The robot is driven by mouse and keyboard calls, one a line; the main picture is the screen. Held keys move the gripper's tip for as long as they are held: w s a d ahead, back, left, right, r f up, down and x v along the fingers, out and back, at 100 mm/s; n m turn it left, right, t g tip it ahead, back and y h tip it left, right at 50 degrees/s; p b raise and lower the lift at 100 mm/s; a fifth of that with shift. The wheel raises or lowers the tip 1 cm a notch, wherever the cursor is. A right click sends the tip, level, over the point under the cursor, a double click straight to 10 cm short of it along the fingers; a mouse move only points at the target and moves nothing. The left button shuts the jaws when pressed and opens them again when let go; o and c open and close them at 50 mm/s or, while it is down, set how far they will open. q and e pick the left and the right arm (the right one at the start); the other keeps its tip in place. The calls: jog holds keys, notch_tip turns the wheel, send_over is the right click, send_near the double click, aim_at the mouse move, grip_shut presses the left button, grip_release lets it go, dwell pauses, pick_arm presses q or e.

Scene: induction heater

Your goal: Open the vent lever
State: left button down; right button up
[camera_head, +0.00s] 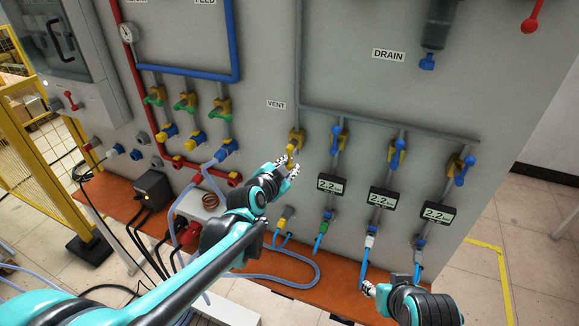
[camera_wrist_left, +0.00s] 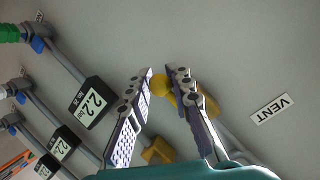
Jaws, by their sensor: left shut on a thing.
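The yellow vent lever (camera_head: 291,149) sits on its valve below the VENT label (camera_head: 276,104), on the grey panel. My left gripper (camera_head: 289,166) reaches it from below and is shut on it. In the left wrist view the yellow lever (camera_wrist_left: 159,84) shows between the two fingertips, and the VENT label (camera_wrist_left: 272,109) is to the right. The fingers hide part of the lever and valve. My right gripper (camera_head: 369,289) is low at the right, near a blue hose and away from the vent valve. Its finger opening is too small to make out.
Blue-handled valves (camera_head: 397,153) and several digital meters (camera_head: 381,202) stand right of the vent valve. Green-handled valves (camera_head: 186,102) and red and blue pipes are to the left. An orange ledge (camera_head: 340,288) with loose hoses runs below the panel.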

pick_arm(q)
jog(key=shift+r, duration=0.1)
jog(key=c, duration=1.3)
grip_release()
jog(key=shift+c, duration=0.2)
jog(key=shift+s, duration=0.1)
jog(key=v, duration=1.2)
jog(key=s+a+f+n+g+y+b, duration=0.2)
jog(key=s+a+f+n+g+b, duration=0.1)
jog(key=s+f, duration=0.6)
jog(key=s+a+f+n+g+y+b, duration=0.2)
jog(key=s+a+f+n+b, duration=0.3)
jog(key=f, duration=1.1)
jog(key=s+n+g+b, duration=0.1)
jog(key=s+n+b, duration=0.1)
jog(key=s+b, duration=0.2)
jog(key=shift+s+a+n+g, duration=0.3)
jog(key=shift+s+a+n, duration=0.1)
jog(key=shift+s, duration=0.15)
